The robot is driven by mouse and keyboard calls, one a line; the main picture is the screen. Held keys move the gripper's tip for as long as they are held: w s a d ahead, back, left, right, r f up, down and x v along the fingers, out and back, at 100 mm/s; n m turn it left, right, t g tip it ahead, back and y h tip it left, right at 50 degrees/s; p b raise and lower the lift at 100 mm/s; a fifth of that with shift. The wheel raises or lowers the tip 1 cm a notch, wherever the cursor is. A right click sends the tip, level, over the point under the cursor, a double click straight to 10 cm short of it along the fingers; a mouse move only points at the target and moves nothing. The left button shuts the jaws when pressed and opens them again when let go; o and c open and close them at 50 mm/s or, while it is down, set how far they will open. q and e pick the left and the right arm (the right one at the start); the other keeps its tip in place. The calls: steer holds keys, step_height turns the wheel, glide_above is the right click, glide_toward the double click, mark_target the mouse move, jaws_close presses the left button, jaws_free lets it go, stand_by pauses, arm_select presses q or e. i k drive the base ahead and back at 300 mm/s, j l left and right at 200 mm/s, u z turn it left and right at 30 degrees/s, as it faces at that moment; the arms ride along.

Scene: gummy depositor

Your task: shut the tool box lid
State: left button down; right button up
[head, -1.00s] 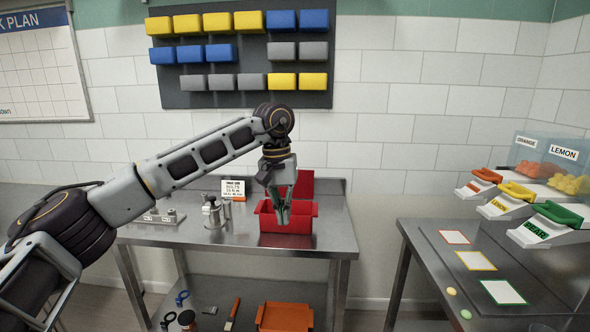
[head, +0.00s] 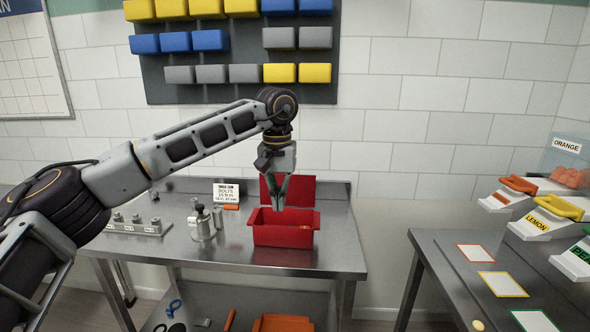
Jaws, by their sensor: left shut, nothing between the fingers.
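The red tool box (head: 283,234) stands on the steel bench at the back, near the bench's right part. Its red lid (head: 300,192) stands up open behind the box. My left gripper (head: 278,207) points down in front of the lid, over the box's opening. Its fingers are shut and empty, and they overlap the lid in the picture; I cannot tell whether they touch it. A small orange item (head: 305,227) shows at the box's right part. My right gripper is not in view.
On the steel bench (head: 335,250), a metal canister (head: 203,224), a sign card (head: 227,193) and a block with pegs (head: 137,224) stand left of the box. Another table (head: 440,262) with fruit dispensers is at the right. A gap separates the two tables.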

mark_target(301, 188)
steer(key=i, duration=1.4)
